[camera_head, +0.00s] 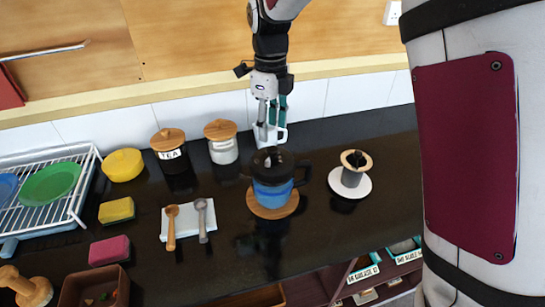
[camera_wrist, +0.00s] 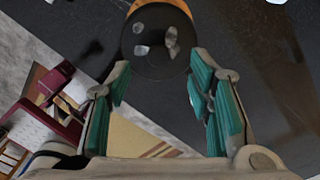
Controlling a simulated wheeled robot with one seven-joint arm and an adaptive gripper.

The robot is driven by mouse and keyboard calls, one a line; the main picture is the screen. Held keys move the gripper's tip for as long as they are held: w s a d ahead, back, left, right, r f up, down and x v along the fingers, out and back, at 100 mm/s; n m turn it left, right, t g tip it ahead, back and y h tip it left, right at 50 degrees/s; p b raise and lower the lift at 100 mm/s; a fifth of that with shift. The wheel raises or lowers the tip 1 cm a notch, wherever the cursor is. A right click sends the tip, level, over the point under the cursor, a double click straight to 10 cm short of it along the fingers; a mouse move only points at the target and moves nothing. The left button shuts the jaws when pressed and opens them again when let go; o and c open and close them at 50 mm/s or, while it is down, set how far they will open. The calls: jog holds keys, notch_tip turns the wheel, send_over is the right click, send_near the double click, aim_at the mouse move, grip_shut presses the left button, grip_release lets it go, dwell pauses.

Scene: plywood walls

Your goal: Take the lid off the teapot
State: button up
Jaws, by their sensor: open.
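The teapot (camera_head: 272,194) has a blue lower body, a dark top and a dark handle on its right. It stands upright on a round wooden trivet (camera_head: 254,208). Its black round lid (camera_head: 268,160) is on top; in the wrist view the lid (camera_wrist: 157,45) is a dark disc with pale reflections, just beyond the fingertips. My gripper (camera_head: 270,141) is above and slightly behind the lid, pointing down. In the wrist view my gripper (camera_wrist: 162,62) is open, with its teal-padded fingers apart and nothing between them. I cannot tell how large the gap to the lid is.
A TEA jar (camera_head: 174,160) and a white jar (camera_head: 223,152) with wooden lids stand left of the teapot. Spoons lie on a cloth (camera_head: 187,225) at front left. A dish rack (camera_head: 82,192) stands far left.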

aim_at(273, 148)
jog(key=shift+f, duration=0.95)
jog(key=f, duration=0.1)
jog(key=f+p, duration=0.1)
jog(key=f, duration=0.2)
jog(key=shift+s+d+f, duration=0.2)
jog(key=shift+s+f, duration=0.05)
jog(key=shift+s, duration=0.1)
jog(key=shift+w+f+p, duration=0.1)
jog(key=shift+f+p, duration=0.2)
jog(key=shift+f, duration=0.2)
grip_shut()
